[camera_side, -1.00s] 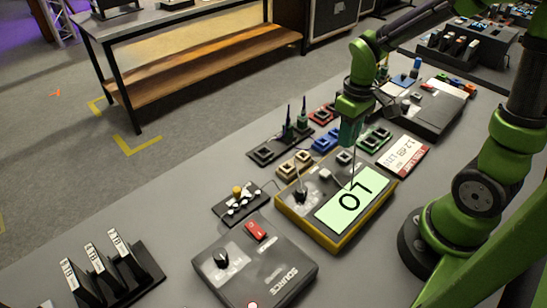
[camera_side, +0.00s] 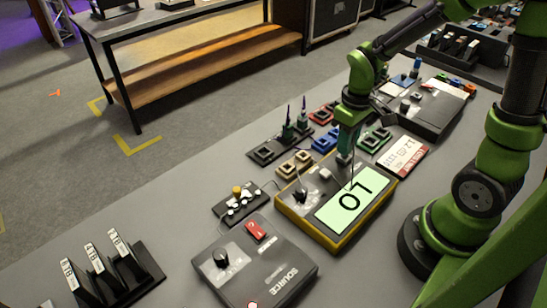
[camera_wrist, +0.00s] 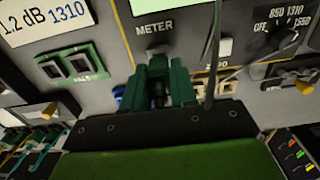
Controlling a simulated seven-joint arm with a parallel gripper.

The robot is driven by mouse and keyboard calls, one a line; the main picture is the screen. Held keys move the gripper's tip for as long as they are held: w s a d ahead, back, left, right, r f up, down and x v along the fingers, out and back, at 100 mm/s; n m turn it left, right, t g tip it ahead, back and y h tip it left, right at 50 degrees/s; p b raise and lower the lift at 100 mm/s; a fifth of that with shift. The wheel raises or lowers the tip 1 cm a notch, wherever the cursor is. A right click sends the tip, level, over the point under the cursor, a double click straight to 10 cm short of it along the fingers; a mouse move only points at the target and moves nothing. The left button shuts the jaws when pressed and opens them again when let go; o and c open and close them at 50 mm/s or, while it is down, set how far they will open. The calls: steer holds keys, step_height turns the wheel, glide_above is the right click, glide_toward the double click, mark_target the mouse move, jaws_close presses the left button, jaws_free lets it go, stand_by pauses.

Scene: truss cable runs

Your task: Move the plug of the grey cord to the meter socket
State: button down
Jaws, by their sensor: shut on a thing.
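The meter (camera_side: 292,217) is a yellow-edged box with a lit green display. My gripper (camera_side: 345,158) is low over its back edge and points down. In the wrist view its green fingers (camera_wrist: 160,88) are shut on a dark plug (camera_wrist: 158,98), just below the METER label (camera_wrist: 154,28). The meter socket is mostly hidden by the fingers, so I cannot tell whether the plug touches it. A grey cord (camera_wrist: 212,60) runs up beside the fingers; in the side view a thin cord crosses the display.
The source box (camera_side: 270,270), with a red switch, stands in front of the meter. A small knob board (camera_side: 240,205) is to the left. Coloured socket blocks (camera_side: 325,140) and a label card (camera_side: 403,157) lie behind and right. A card rack (camera_side: 140,280) stands front left.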

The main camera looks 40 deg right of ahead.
steer(key=shift+f, duration=0.8)
stand_by(1.5)
steer(key=c, duration=0.8)
jaws_free()
steer(key=shift+r, duration=2.5)
steer(key=shift+r, duration=0.1)
steer(key=shift+r, duration=1.9)
